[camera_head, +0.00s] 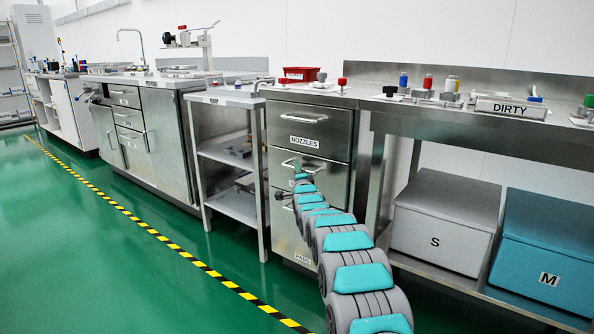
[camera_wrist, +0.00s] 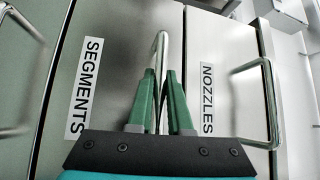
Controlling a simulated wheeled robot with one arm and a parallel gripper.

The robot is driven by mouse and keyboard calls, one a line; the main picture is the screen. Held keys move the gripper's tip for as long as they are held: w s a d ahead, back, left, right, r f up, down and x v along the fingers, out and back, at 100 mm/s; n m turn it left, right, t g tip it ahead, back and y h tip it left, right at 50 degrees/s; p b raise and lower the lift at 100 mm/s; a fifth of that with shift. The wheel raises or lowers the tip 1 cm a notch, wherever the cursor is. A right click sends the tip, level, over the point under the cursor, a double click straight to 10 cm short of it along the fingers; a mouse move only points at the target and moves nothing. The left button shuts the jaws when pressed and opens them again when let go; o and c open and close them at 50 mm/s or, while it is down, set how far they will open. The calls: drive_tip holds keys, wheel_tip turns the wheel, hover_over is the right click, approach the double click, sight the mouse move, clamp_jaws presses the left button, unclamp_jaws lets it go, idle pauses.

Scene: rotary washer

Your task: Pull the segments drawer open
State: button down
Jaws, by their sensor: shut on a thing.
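The segments drawer front (camera_wrist: 115,60) is a steel panel with a SEGMENTS label (camera_wrist: 84,90) in the wrist view, turned on its side. Its bar handle (camera_wrist: 161,45) runs between the green fingers of my gripper (camera_wrist: 160,75). The fingers are shut on the handle. The head view shows the drawer front (camera_head: 335,181) below the NOZZLES drawer, partly hidden by my arm, with my gripper (camera_head: 300,172) at its handle. The front looks about level with its neighbour; I cannot tell if it stands out slightly.
The nozzles drawer (camera_wrist: 222,40) sits beside it with its own handle (camera_wrist: 270,105). An open shelf unit (camera_head: 235,150) stands to the left. To the right, a grey S box (camera_head: 440,215) and a blue M box (camera_head: 545,245) sit under the bench. The green floor (camera_head: 110,250) is clear.

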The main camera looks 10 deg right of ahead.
drive_tip(key=s+a+b, duration=0.2)
drive_tip(key=s+a, duration=2)
drive_tip(key=s, duration=0.1)
drive_tip(key=shift+s+a, duration=0.2)
drive_tip(key=c, duration=0.8)
unclamp_jaws()
drive_tip(key=shift+w, duration=0.1)
drive_tip(key=shift+c, duration=0.2)
drive_tip(key=s+f, duration=0.1)
drive_tip(key=s, duration=0.6)
drive_tip(key=shift+s+d, duration=0.15)
drive_tip(key=shift+s, duration=0.25)
